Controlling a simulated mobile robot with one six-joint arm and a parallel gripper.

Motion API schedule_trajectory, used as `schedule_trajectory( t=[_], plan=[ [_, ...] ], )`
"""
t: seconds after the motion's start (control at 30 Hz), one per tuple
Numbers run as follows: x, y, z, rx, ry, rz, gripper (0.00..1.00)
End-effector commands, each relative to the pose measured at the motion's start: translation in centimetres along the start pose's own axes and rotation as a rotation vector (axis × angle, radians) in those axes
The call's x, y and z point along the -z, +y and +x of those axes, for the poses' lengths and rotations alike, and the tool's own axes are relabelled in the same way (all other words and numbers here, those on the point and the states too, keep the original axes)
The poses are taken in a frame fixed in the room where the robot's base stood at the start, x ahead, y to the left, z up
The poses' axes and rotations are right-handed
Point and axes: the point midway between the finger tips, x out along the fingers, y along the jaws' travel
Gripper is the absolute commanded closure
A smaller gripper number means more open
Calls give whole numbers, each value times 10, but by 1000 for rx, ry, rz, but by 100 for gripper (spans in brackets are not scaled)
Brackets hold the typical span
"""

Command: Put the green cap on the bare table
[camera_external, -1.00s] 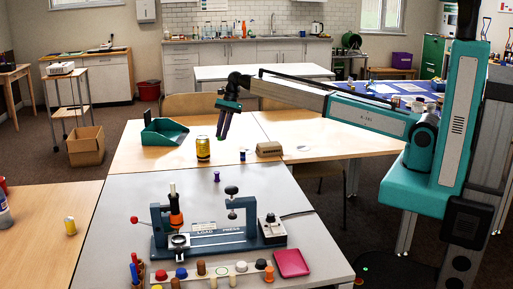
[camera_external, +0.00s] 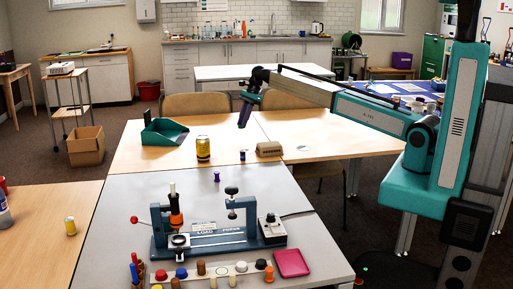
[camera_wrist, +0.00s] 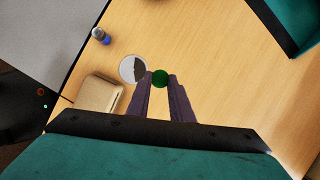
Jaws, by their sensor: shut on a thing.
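The green cap (camera_wrist: 160,78) is a small dark green round piece between my fingertips in the wrist view. My gripper (camera_external: 242,125) is shut on it and holds it above the light wooden table (camera_external: 325,135). In the external view the cap is too small to make out at the fingertips. In the wrist view my gripper (camera_wrist: 160,82) points down at the wood, with a white disc (camera_wrist: 131,69) just left of the cap.
A beige box (camera_external: 269,149), a small blue-and-grey piece (camera_external: 242,155), a yellow can (camera_external: 203,149) and a teal dustpan-like tray (camera_external: 163,132) stand on the wooden table. The grey table (camera_external: 130,200) in front bears a press (camera_external: 215,238). Bare wood shows right of the cap in the wrist view.

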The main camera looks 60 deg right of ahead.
Motion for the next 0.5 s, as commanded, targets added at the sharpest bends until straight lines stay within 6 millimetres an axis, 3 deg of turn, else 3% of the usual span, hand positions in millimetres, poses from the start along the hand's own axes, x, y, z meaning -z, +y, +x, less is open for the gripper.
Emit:
schedule_trajectory(
  t=[0.23,0.5],
  plan=[
    [4,1,11,-2,0,0,100],
    [19,1,46,-3,1,-1,100]
  ],
)
